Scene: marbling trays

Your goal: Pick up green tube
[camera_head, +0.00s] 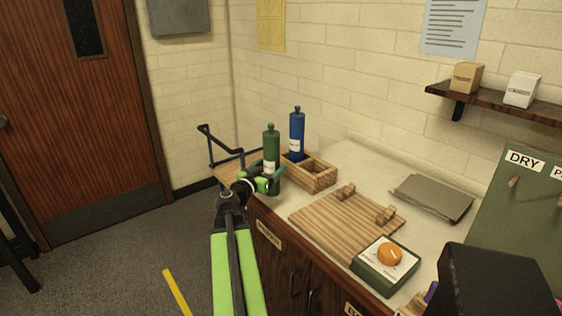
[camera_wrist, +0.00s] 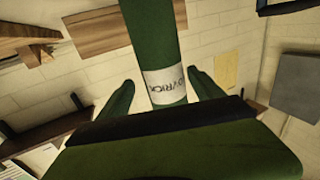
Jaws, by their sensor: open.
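The green tube (camera_head: 271,150) stands upright near the front left edge of the counter, with a white label around its lower part. In the wrist view the green tube (camera_wrist: 153,35) runs down between my fingers, and its label (camera_wrist: 166,86) shows lettering. My gripper (camera_head: 265,176) is at the tube's lower part; the wrist view shows my gripper (camera_wrist: 158,95) open, one finger on each side of the tube, with gaps visible. Whether either finger touches the tube I cannot tell.
A blue tube (camera_head: 297,133) stands in a wooden crate (camera_head: 318,180) just behind. A slatted wooden board (camera_head: 340,229) and a box with an orange knob (camera_head: 386,262) lie to the right. A blue metal frame (camera_head: 212,150) stands at the counter's left end.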

